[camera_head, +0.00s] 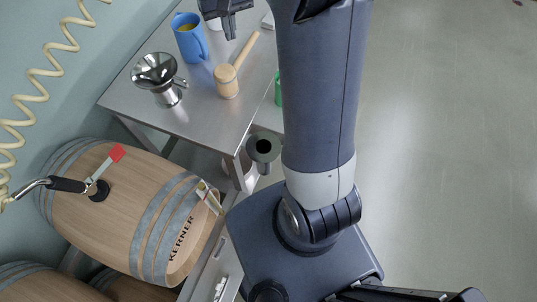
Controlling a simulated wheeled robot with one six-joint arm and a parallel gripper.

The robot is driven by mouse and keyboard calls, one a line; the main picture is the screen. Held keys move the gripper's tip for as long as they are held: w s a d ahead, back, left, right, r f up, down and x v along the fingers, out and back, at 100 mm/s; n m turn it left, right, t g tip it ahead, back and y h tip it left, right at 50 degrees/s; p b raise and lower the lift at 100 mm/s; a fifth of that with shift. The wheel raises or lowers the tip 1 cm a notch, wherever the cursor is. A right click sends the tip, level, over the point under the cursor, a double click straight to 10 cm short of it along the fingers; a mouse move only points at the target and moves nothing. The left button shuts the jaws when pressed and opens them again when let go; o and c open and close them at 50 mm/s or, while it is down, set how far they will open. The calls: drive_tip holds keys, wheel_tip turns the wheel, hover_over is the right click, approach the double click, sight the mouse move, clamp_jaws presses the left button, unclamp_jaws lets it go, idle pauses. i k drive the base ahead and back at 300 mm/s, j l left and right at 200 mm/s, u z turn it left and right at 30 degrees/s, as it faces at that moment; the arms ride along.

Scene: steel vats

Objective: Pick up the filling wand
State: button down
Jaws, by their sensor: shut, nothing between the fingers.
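The filling wand (68,185) is at the left, on the upper side of a wooden barrel. It has a bent metal tube, a black grip and what looks like a lever with a red end (116,153). Its right end meets a dark round piece at the barrel's bung hole; I cannot tell how far it goes in. A cream coiled hose (45,73) runs near its left end. My gripper (230,33) is at the top edge, partly cut off, above the steel table and well away from the wand. It is shut and empty.
The barrel (130,215) lies on its side. The steel table (195,123) holds a blue jug (189,42), a metal funnel (158,72) and a wooden mallet (228,82). A grey-green funnel-like item (263,147) is below. Open floor (440,150) lies right.

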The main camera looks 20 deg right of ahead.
sight(97, 191)
drive_tip(key=u, duration=1.75)
drive_tip(key=k+l+z, duration=0.2)
drive_tip(key=i+l+z, duration=0.2)
drive_tip(key=l, duration=0.15)
